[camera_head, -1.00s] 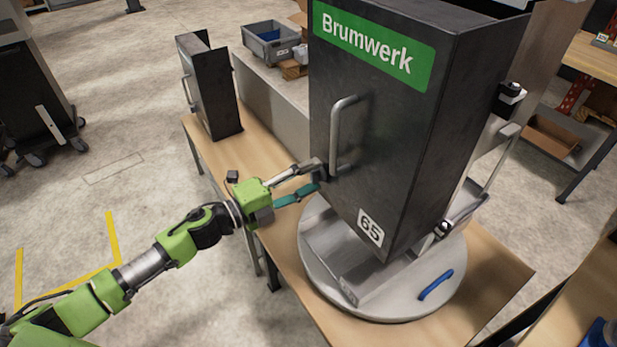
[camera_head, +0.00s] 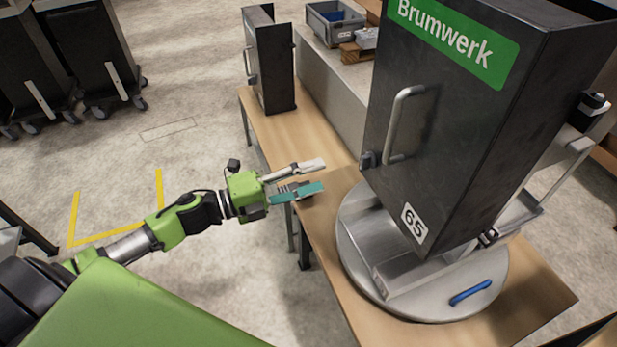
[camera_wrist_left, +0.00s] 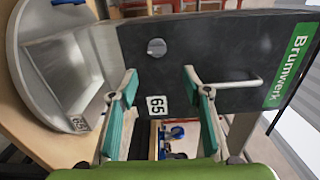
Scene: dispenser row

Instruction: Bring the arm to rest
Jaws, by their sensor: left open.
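My left gripper (camera_head: 318,177) is open and empty in the head view, over the near left edge of the wooden table and to the left of the dispenser, apart from it. It also shows in the left wrist view (camera_wrist_left: 162,105), with its two teal-padded fingers spread wide and the dispenser beyond them. The black Brumwerk dispenser (camera_head: 455,120) carries a green label, the number 65, a grey handle (camera_head: 399,125) and a small knob (camera_head: 369,160). My right gripper is in neither view.
The dispenser stands on a round grey base (camera_head: 360,255) on the wooden table (camera_head: 325,220). A blue item (camera_head: 471,292) lies on the base. A smaller black dispenser (camera_head: 272,65) and a grey bin (camera_head: 335,22) stand farther back. Open floor (camera_head: 190,80) lies to the left.

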